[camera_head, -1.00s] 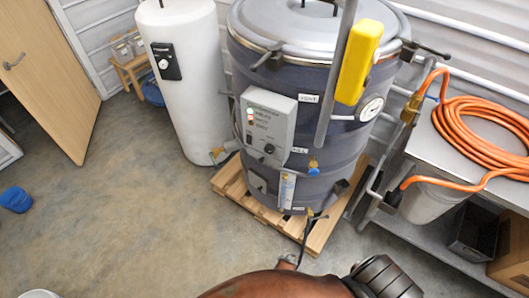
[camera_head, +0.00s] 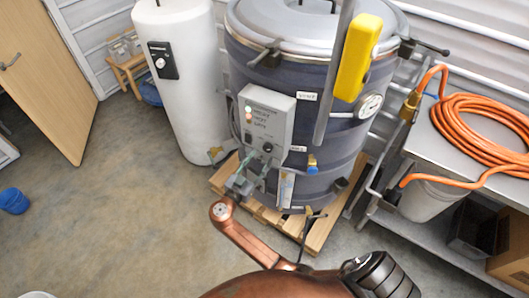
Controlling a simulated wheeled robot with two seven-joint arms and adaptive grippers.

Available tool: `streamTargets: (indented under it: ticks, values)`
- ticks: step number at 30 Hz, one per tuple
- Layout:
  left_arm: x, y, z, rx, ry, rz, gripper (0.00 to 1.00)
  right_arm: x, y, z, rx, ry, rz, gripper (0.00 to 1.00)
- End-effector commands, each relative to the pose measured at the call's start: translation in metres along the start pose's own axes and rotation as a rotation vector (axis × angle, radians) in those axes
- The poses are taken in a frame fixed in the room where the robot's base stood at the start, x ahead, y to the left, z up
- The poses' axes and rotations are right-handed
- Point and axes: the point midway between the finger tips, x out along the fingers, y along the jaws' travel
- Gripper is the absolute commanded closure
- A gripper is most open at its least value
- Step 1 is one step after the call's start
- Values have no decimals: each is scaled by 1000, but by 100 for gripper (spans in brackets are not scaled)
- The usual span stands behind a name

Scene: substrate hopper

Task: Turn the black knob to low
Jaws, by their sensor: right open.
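The black knob (camera_head: 267,147) is small and sits low on the face of a grey control box (camera_head: 265,122), which is fixed to the front of the large dark-grey drum. Its pointer and the markings around it are too small to read. My right gripper (camera_head: 257,168) is open and empty, just below and slightly left of the knob in the picture, near the box's lower edge. I cannot tell how far its fingertips are from the knob. My left gripper is not in view.
The drum (camera_head: 305,80) stands on a wooden pallet (camera_head: 325,228). A white tank (camera_head: 190,110) with a dial is to its left. A yellow box (camera_head: 357,60) on a grey post stands in front. An orange hose (camera_head: 480,130) lies on the right bench. The floor at left is mostly open.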

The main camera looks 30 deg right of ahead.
Motion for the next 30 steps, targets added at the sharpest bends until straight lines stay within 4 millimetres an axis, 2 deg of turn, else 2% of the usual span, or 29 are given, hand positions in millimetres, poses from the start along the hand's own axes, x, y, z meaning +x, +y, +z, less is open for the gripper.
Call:
streamTargets:
  ticks: [3, 9, 19, 30]
  values:
    - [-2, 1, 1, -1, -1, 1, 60, 20, 0, -2, 0, 1, 0, 53]
    - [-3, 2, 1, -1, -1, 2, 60, 40, 0, 0, -2, -1, -1, 53]
    - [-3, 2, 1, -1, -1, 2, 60, 44, 0, 1, -2, -3, -1, 53]
    - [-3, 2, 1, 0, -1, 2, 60, 44, 0, 1, -3, -3, -2, 78]
